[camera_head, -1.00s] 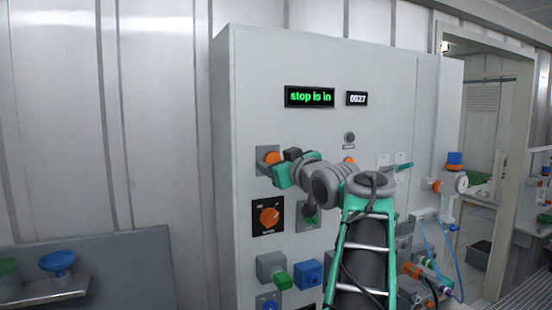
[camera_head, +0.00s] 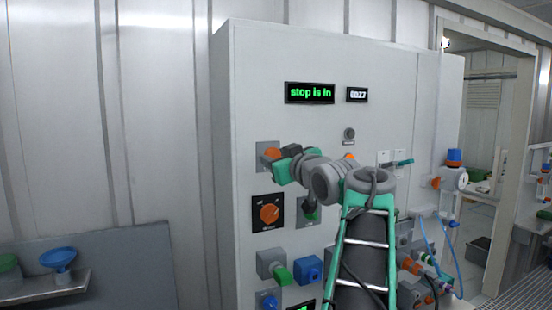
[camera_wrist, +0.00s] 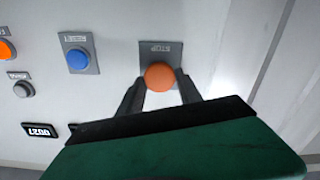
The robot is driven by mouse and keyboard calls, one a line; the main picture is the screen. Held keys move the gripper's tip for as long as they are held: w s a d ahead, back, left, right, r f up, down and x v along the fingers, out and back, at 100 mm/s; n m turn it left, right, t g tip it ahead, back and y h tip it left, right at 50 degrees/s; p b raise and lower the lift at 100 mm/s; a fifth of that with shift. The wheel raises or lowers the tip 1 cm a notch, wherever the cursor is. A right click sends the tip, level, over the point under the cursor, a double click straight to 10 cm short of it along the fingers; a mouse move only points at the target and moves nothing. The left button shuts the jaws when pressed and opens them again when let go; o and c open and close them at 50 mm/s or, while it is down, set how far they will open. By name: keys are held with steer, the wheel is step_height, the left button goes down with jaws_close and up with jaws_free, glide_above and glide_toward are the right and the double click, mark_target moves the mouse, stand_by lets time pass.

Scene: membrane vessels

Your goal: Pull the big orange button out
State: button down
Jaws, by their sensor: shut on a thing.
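The big orange button (camera_wrist: 159,76) sits on a grey plate marked STOP, upside down in the wrist view. It also shows at the upper left of the grey panel in the head view (camera_head: 271,153). My gripper (camera_wrist: 160,88) has one dark finger on each side of the button and is shut on it. In the head view my gripper (camera_head: 276,162) reaches the button from the right and partly covers its plate. The green display (camera_head: 310,92) reads "stop is in".
An orange rotary knob (camera_head: 269,213) is below the button. A blue button marked RESET (camera_wrist: 78,59) and a grey button (camera_wrist: 23,89) are beside it in the wrist view.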

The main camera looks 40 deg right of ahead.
stand_by(0.3)
steer(key=shift+s+a+f+b, duration=0.15)
steer(key=shift+s+b, duration=0.35)
steer(key=shift+b, duration=0.4)
steer(key=c, duration=0.8)
jaws_free()
steer(key=shift+s, duration=0.1)
steer(key=shift+s, duration=0.1)
steer(key=b+v, duration=0.2)
steer(key=v, duration=0.5)
steer(key=shift+s+a, duration=0.2)
steer(key=shift+s, duration=0.1)
